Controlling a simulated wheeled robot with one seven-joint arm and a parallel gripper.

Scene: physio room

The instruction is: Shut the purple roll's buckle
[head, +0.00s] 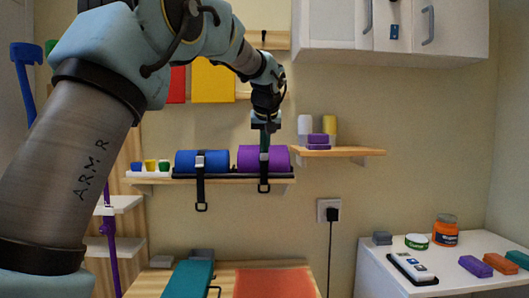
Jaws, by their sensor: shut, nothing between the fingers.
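The purple roll (279,159) lies on a dark tray on the wooden wall shelf, to the right of the blue roll (185,161). A black strap crosses the purple roll's front. Its loose lower end (264,187) hangs below the shelf edge. My gripper (265,146) points down at the top and front of the purple roll, over its strap. Its fingers are shut with nothing between them. The purple roll's buckle is too small and too covered by my gripper to tell its state. The blue roll shows a pale buckle (200,160) and a longer hanging strap end (201,206).
Small coloured cups (150,166) stand left of the rolls. A higher shelf (345,152) at right holds purple blocks (318,141) and bottles. A wall cabinet (395,28) hangs above right. A plugged socket (328,210) is below. A white counter (375,262) holds several items.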

